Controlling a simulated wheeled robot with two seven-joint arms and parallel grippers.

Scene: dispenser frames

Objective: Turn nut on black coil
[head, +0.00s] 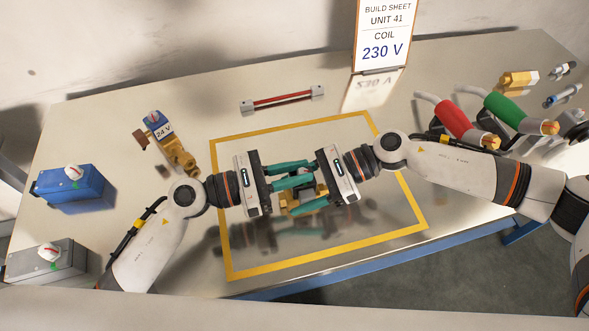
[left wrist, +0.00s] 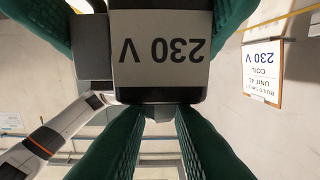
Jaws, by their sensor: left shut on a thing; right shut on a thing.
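The black coil (left wrist: 160,50) carries a white label reading 230 V, upside down in the left wrist view. In the head view the fingers mostly hide it. A small grey nut (left wrist: 160,113) shows at the coil's end, between the tips of my left gripper (left wrist: 160,118). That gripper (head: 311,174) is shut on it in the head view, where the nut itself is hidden. My right gripper (head: 290,205) comes in from the right, lower, and is shut at the brass valve body (head: 287,195) under the coil; its exact contact is hidden.
A yellow-bordered area (head: 322,262) surrounds the work. A blue 24 V coil (head: 157,120) on brass stands left, near a blue box (head: 75,188) and grey box (head: 48,260). A red bar (head: 282,100) lies behind. Red (head: 440,113) and green (head: 505,108) tools stand right. The build sheet (head: 384,35) reads 230 V.

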